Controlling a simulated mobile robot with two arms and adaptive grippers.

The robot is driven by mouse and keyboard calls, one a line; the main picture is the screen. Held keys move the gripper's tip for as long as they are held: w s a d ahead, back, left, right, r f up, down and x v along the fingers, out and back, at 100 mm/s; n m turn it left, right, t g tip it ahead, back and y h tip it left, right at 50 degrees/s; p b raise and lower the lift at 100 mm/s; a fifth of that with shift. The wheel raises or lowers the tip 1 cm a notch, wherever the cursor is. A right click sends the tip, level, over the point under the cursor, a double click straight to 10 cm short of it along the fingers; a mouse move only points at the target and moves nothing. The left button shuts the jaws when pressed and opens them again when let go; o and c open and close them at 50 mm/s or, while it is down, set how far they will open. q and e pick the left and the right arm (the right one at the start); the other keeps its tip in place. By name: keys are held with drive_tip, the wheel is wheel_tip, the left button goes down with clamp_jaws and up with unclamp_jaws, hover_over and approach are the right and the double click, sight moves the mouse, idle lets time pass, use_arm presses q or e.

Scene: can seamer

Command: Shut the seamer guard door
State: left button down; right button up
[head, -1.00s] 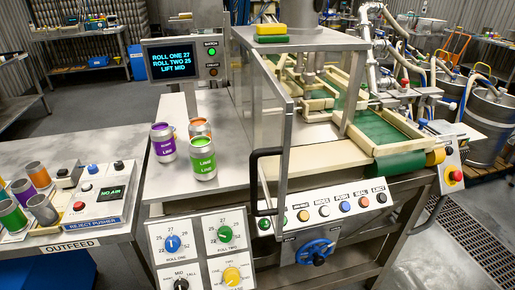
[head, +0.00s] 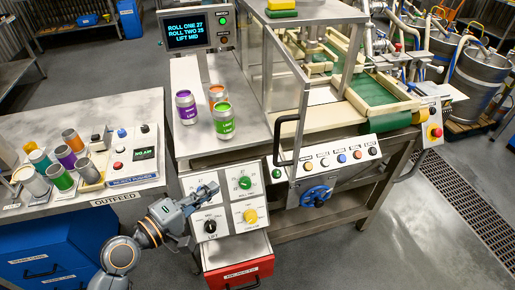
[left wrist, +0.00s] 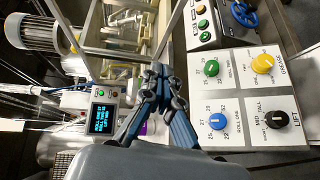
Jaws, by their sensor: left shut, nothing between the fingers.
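The seamer guard door (head: 285,85) is a clear panel in a grey metal frame. It stands open, swung out toward me, with its free edge above the left end of the button panel. Its black bar handle (head: 278,142) is on that free edge. The seamer (head: 330,118) shows its front opening to the right of the door. My left gripper (head: 212,188) is shut and empty, in front of the knob panel (head: 250,190), below and left of the handle and apart from it. In the left wrist view its fingers (left wrist: 157,75) are together. My right gripper is not in view.
Purple, orange and green cans (head: 222,121) stand on the steel table left of the door. The outfeed table (head: 95,208) holds several cans and the reject pusher box. A red drawer (head: 238,278) is below the knob panel. Floor at the front right is clear.

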use_arm(q)
wheel_tip(320, 180, up, 6)
drive_tip(key=s+r+h, duration=0.1)
drive_tip(key=s+h, duration=0.1)
drive_tip(key=s+d+p+x, duration=0.2)
drive_tip(key=p+x, duration=0.3)
drive_tip(key=x, duration=0.8)
drive_tip(key=shift+d+f+p, duration=0.2)
drive_tip(key=shift+d+p, duration=0.15)
drive_tip(key=shift+d, duration=0.05)
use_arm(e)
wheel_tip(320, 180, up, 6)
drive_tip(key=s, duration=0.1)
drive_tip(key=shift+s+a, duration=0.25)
use_arm(q)
drive_tip(key=shift+w, duration=0.1)
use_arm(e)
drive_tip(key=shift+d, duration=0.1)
